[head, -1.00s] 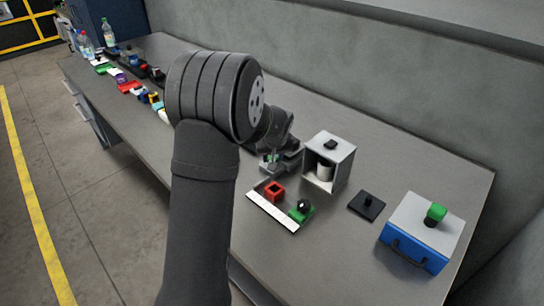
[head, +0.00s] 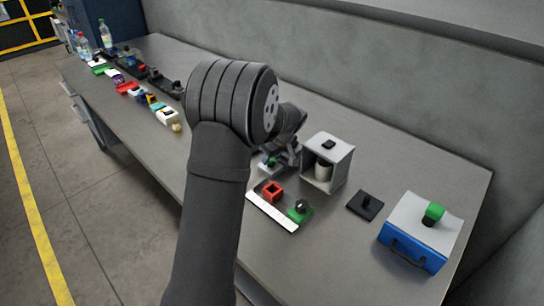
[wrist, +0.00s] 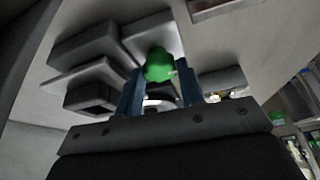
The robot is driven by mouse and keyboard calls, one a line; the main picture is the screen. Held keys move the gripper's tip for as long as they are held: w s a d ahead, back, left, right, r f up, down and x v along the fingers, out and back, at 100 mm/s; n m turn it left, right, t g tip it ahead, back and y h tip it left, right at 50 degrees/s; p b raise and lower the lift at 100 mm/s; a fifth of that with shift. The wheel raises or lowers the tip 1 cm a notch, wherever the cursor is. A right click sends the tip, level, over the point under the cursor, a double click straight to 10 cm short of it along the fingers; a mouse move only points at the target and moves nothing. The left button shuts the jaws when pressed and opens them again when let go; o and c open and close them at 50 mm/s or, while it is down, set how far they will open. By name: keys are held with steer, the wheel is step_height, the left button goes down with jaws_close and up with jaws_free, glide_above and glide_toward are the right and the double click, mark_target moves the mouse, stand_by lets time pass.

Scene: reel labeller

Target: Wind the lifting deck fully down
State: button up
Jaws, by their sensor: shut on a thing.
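In the wrist view a green knob (wrist: 158,66) sits between the two blue-grey fingers of my gripper (wrist: 160,74), which is shut on it. Grey plates and blocks (wrist: 95,75) lie around and behind the knob; which of them is the lifting deck I cannot tell. In the head view my arm hides most of the gripper. A bit of green and pale grey (head: 268,163) shows just below my wrist, left of an open-fronted grey box.
The open grey box (head: 345,165) holds a white cylinder. In front are a red square piece (head: 272,191), a green block (head: 300,211) and a white strip (head: 262,212). A black plate (head: 365,205) and a blue box (head: 412,248) with a green-topped knob stand right. Several small things line the far left.

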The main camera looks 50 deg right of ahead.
stand_by(0.3)
steer(key=o, duration=1)
steer(key=m+h, duration=0.1)
steer(key=m, duration=0.1)
steer(key=m+h, duration=0.1)
steer(key=m, duration=0.2)
steer(key=shift+a+g, duration=0.1)
steer(key=shift+g, duration=0.3)
steer(key=shift+w+a+m+g+h, duration=0.15)
steer(key=shift+m+g+h, duration=0.25)
steer(key=shift+m, duration=1.05)
steer(key=shift+w+a+m+g+h, duration=0.15)
steer(key=shift+m+g+h, duration=0.2)
steer(key=shift+m, duration=1.1)
steer(key=v, duration=1.7)
steer(key=shift+r, duration=0.2)
steer(key=shift+s+a, duration=0.1)
